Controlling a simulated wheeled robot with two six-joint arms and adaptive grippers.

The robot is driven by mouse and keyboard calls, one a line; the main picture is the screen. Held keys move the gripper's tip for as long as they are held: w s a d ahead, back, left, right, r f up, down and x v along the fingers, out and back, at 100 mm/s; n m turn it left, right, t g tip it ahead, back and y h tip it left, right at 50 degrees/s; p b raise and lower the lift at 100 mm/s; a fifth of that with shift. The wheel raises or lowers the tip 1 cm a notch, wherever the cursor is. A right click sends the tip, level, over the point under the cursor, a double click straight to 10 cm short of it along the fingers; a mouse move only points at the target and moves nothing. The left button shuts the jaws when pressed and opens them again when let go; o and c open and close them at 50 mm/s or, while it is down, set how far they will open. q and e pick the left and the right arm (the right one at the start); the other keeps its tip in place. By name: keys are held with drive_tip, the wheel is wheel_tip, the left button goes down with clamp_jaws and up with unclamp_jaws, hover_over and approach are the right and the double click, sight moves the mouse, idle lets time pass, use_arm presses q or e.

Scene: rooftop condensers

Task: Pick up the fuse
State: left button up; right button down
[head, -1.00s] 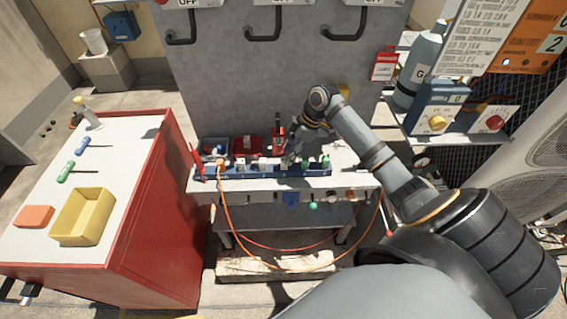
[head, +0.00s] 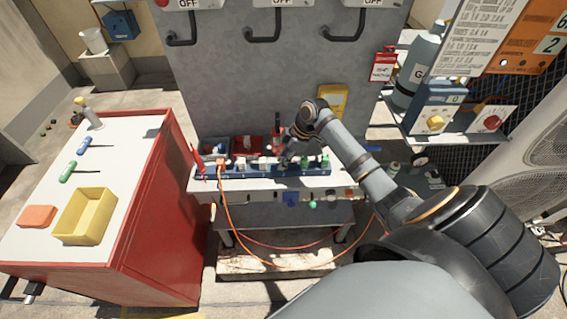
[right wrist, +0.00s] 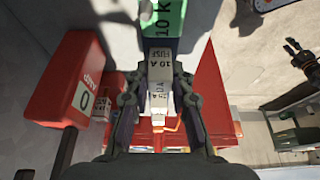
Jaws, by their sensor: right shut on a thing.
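The fuse (right wrist: 159,66) is a pale block marked 10 A. In the right wrist view it sits between the two fingers of my right gripper (right wrist: 160,82), which is shut on it. A green block (right wrist: 165,18) marked 10 k is just beyond the fuse. In the head view my right gripper (head: 287,157) is low over the blue rail (head: 236,171) on the bench, and the fuse is too small to make out there. Whether the fuse is clear of the rail cannot be told. A small dark part at the lower left edge may be my left gripper.
A red AMP box (right wrist: 72,80) stands close left of the gripper. Several small parts sit along the rail, with an orange cable (head: 228,215) hanging from it. A grey panel (head: 290,75) rises behind. A red cart (head: 150,205) with a yellow tray (head: 84,232) stands left.

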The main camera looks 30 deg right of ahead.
drive_tip(key=shift+r, duration=0.1)
drive_tip(key=shift+r, duration=0.25)
wheel_tip(320, 180, up, 2)
drive_tip(key=shift+r+b, duration=0.1)
drive_tip(key=shift+b, duration=0.5)
drive_tip(key=s+d+r+p, duration=0.3)
drive_tip(key=s+r+p, duration=0.7)
drive_tip(key=s+p, duration=0.3)
drive_tip(key=p, duration=0.3)
drive_tip(key=shift+s, duration=0.35)
drive_tip(key=shift+d, duration=0.15)
